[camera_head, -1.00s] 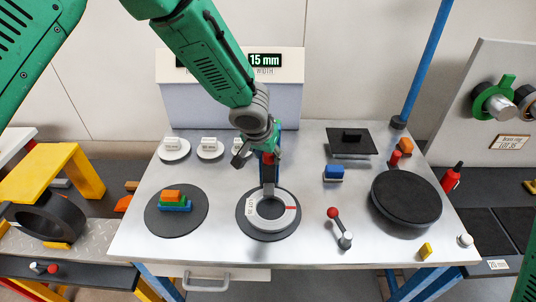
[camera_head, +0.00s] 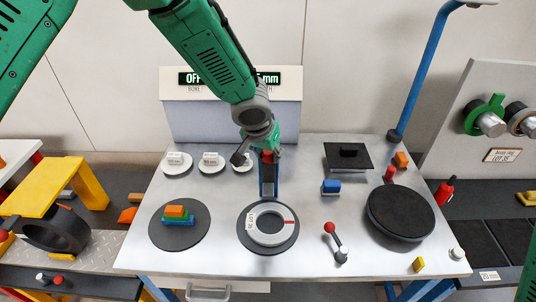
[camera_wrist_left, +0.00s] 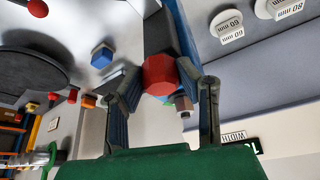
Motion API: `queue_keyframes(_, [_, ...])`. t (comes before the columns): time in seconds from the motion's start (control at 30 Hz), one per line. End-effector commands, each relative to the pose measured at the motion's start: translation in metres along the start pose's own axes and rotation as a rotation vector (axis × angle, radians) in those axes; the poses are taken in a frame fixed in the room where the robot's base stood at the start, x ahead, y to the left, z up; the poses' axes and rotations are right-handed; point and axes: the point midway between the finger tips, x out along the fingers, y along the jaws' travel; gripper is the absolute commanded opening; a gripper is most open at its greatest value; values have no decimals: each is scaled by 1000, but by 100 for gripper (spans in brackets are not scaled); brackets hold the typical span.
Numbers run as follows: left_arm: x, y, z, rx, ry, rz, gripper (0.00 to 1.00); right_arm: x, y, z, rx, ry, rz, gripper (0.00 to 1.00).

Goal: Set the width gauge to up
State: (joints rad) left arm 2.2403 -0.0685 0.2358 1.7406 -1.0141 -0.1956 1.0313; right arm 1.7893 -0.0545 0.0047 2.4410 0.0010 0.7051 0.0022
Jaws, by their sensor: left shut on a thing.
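The width gauge (camera_head: 268,187) is a blue upright with a dark sliding part and a red knob (camera_head: 268,156) at its top, behind the white ring (camera_head: 257,238) on a dark round plate. My left gripper (camera_head: 255,155) reaches down from above and behind the gauge. In the left wrist view, the gripper (camera_wrist_left: 162,85) has its two fingers on either side of the red knob (camera_wrist_left: 160,75), shut on it. The dark part now sits high on the upright, clear above the ring. The fingertips are partly hidden in the head view. My right gripper is out of view.
A display box (camera_head: 230,110) stands behind, reading OFF on the left, its right reading partly covered by my arm. Small labelled white discs (camera_head: 210,163), stacked coloured blocks (camera_head: 175,214), a red-knobbed lever (camera_head: 335,243), a blue block (camera_head: 331,186) and a black disc (camera_head: 400,212) surround the gauge.

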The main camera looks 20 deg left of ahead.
Motion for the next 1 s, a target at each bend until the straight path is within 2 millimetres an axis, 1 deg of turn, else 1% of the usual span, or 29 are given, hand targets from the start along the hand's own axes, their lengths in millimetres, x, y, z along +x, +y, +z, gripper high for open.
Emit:
queue_keyframes(0.07, [0,0,-1,0,1,0,0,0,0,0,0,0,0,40])
queue_keyframes(0.1, [1,0,-1,0,1,0,32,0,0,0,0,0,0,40])
queue_keyframes(0.13, [1,0,0,0,1,0,37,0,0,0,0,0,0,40])
queue_keyframes(0.37, [0,0,0,0,0,0,37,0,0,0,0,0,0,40])
queue_keyframes(0.5, [-8,0,0,0,1,0,37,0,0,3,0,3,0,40])
queue_keyframes(0.57, [-17,0,-1,-2,3,1,37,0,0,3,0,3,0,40])
queue_keyframes(0.67, [-36,0,-1,-1,3,0,37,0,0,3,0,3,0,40])
queue_keyframes(0.8, [-67,0,-1,-1,3,1,37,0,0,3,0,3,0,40])
queue_keyframes(0.9, [-86,0,-1,-1,2,1,37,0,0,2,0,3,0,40])
queue_keyframes(1.0, [-101,0,-2,-1,2,1,37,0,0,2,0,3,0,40])
